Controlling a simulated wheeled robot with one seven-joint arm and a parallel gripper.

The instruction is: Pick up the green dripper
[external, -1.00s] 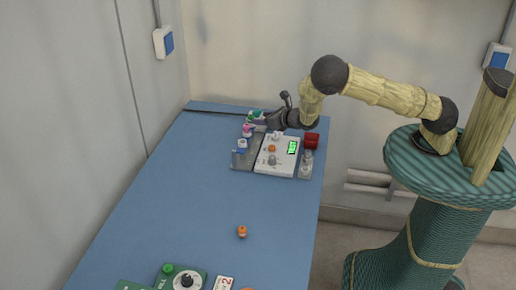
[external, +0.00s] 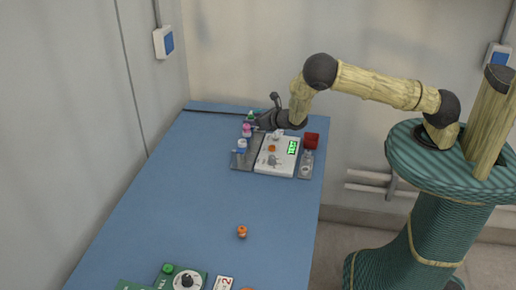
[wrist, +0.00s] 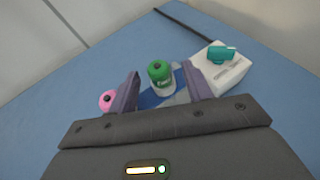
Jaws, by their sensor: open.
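The green dripper (wrist: 160,72) is a small white bottle with a green cap and a green label. In the wrist view it stands upright just beyond and between the fingers of my open gripper (wrist: 161,84), with nothing held. In the external view the green dripper (external: 251,115) shows as a small green top at the far end of the blue table. My gripper (external: 261,121) is close beside it on the right and hides part of that area.
A pink-topped bottle (wrist: 107,97) stands left of the gripper in the wrist view. A white box with a teal part (wrist: 232,72) is at the right. A white device with a green display (external: 277,157) sits nearer. The table's middle is mostly clear, with an orange-topped item (external: 242,232).

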